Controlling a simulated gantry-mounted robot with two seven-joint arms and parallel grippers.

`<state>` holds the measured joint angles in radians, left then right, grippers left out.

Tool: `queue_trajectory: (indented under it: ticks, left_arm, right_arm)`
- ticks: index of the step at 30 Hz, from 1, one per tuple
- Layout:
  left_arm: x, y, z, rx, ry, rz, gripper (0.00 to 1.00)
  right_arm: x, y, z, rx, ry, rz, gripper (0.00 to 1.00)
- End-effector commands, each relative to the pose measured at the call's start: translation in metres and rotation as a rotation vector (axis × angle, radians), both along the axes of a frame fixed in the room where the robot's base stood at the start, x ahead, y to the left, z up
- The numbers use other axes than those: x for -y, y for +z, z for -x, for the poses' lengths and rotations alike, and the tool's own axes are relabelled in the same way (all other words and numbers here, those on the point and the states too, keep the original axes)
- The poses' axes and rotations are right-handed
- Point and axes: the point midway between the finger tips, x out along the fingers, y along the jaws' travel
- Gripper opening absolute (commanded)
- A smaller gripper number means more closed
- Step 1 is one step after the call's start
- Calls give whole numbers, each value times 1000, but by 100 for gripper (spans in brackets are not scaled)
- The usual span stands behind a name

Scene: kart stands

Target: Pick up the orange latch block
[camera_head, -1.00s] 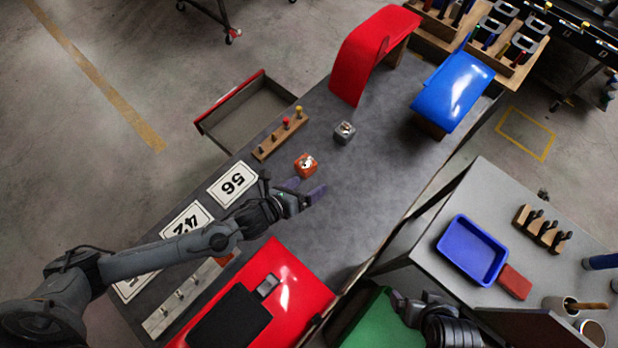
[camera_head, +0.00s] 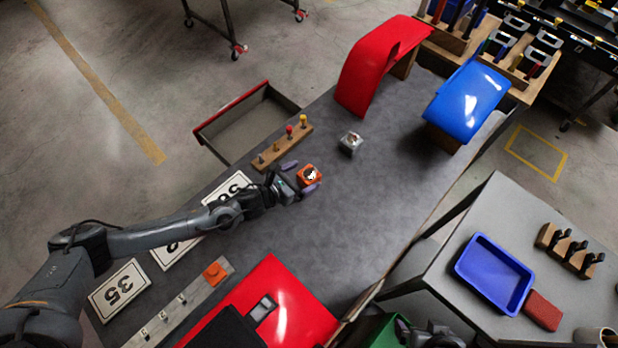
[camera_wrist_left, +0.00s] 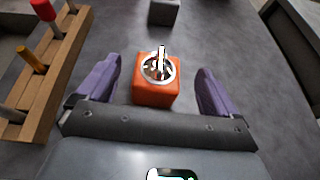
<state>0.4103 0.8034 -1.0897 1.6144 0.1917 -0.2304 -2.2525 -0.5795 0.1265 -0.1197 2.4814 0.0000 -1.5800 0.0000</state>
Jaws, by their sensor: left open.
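The orange latch block (camera_head: 309,175) stands on the grey workbench, with a metal latch on its top. It also shows in the left wrist view (camera_wrist_left: 156,92), centred between the purple fingers. My left gripper (camera_head: 303,178) is open, its fingers on either side of the block with a gap to each; I see no contact. In the left wrist view the gripper (camera_wrist_left: 158,88) spans wider than the block. My right gripper (camera_head: 418,330) is at the bottom edge by the green surface, mostly cut off, and its jaws are unclear.
A grey latch block (camera_head: 350,142) stands beyond the orange one. A wooden peg rack (camera_head: 283,147) lies close to the left finger side. Number plates (camera_head: 118,290) and a red panel (camera_head: 290,310) lie nearer. Bench right of the block is clear.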

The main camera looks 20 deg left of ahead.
Motion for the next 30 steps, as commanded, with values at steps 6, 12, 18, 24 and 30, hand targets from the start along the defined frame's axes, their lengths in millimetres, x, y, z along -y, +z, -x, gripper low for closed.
queue_trajectory:
  ticks: [6, 12, 18, 24, 30]
  left_arm:
    - [9, -10, -20, 2, 1, 1, 94]
    - [17, -19, -38, 1, 1, 1, 94]
    - [19, -21, -42, 0, 0, 1, 94]
    - [19, -21, -42, 0, 0, 1, 83]
    - [19, -21, -42, 0, 0, 1, 52]
  right_arm:
    - [-1, -2, 0, -1, -2, -4, 98]
    - [-2, -4, 0, -1, -5, -8, 98]
    - [-2, -5, 0, -2, -6, -10, 98]
    - [-2, -5, 0, -1, -6, -9, 98]
    - [-2, -5, 0, -2, -5, -9, 98]
